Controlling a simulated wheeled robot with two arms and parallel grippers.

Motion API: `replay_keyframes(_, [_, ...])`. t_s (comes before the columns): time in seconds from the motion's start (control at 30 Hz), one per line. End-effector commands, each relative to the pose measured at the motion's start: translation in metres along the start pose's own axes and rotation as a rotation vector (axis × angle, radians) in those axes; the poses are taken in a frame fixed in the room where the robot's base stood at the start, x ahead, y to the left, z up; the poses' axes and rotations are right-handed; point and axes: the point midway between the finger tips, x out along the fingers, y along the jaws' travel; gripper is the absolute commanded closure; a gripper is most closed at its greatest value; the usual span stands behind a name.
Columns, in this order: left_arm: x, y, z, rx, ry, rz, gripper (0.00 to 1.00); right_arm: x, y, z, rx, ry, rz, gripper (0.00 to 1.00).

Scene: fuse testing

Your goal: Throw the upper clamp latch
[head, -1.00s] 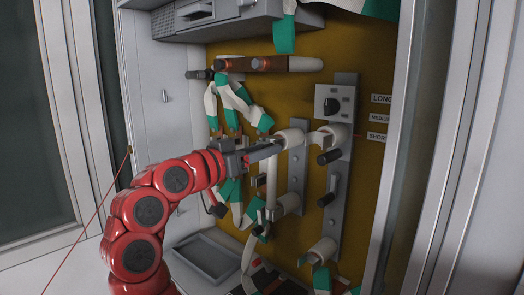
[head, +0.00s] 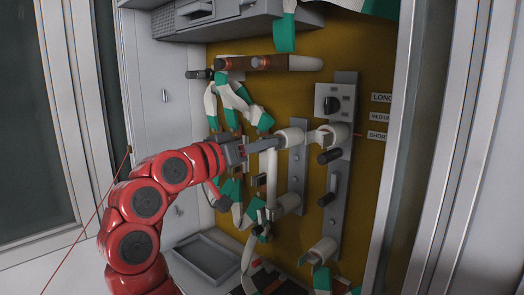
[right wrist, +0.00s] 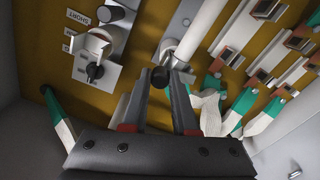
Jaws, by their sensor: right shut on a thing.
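The upper clamp is a pale ring-like holder (head: 291,137) at the top of a narrow grey rail. My right gripper (head: 268,144) reaches it from the left in the head view. The pale clamp body (right wrist: 172,52) is just beyond the knob. The fingers hide part of the latch, so its exact angle cannot be told. My left gripper is not in view.
A grey panel with a black rotary switch (head: 332,105) and black handles stands right of the clamp. A lower clamp (head: 290,203) sits below. White-and-green cables (head: 235,97) hang close at the left. A grey tray (head: 207,257) lies below. The cabinet frame (head: 405,150) bounds the right.

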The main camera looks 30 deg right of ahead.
Motion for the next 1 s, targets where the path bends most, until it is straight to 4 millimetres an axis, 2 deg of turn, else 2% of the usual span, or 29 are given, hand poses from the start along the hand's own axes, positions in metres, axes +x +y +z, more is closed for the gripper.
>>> replay_keyframes(0.37, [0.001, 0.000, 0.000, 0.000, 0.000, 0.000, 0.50, -0.001, -0.001, -0.017, -0.356, 0.001, -0.002, 1.00])
replay_keyframes(1.0, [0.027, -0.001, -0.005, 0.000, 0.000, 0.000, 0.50, -0.001, -0.012, -0.040, -0.938, 0.001, -0.001, 1.00])
